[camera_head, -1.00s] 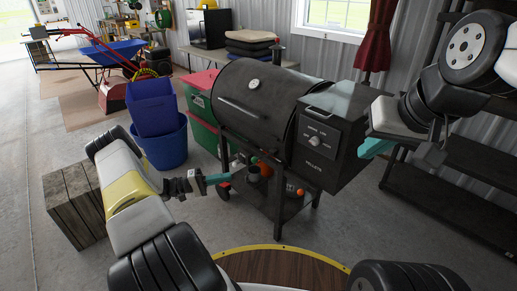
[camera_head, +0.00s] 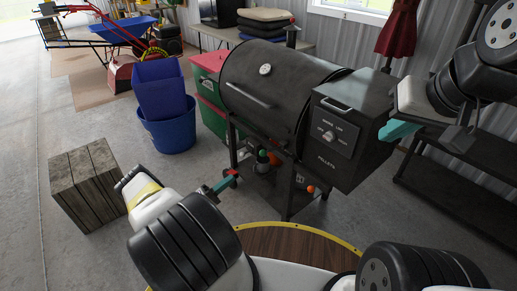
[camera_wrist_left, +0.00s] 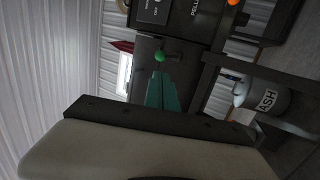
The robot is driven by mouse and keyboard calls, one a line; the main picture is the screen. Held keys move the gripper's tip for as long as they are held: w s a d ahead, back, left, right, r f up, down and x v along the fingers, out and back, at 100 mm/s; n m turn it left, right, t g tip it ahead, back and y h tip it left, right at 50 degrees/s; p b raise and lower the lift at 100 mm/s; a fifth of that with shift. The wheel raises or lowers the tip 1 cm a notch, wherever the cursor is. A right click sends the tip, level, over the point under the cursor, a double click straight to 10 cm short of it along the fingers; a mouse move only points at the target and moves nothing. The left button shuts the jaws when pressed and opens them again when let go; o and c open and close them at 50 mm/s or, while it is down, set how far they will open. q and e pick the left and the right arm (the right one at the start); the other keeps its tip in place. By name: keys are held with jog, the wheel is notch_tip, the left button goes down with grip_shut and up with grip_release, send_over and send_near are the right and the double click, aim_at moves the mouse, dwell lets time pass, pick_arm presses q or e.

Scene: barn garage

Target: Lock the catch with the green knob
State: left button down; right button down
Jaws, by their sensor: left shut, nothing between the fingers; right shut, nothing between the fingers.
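A small green knob (camera_wrist_left: 160,56) shows in the left wrist view, just beyond my left fingertips, against the dark grill. In the head view a small green spot (camera_head: 274,158) under the black barrel grill (camera_head: 275,85) may be the same knob. The catch's position cannot be read. My left gripper (camera_head: 228,182) is shut and empty, reaching toward the grill's underside; its teal fingers (camera_wrist_left: 164,92) point toward the knob, seemingly apart from it. My right gripper (camera_head: 398,130) is shut and empty beside the pellet box (camera_head: 350,140).
An orange knob (camera_head: 310,189) sits lower on the grill; it also shows in the left wrist view (camera_wrist_left: 233,2). An ASH bucket (camera_wrist_left: 262,97) hangs or stands nearby. A wooden crate (camera_head: 85,185), blue tubs (camera_head: 166,130) and black shelving (camera_head: 460,165) stand around.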

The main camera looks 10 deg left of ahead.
pick_arm(q)
jog(key=x, duration=1.4)
jog(key=shift+f, duration=0.15)
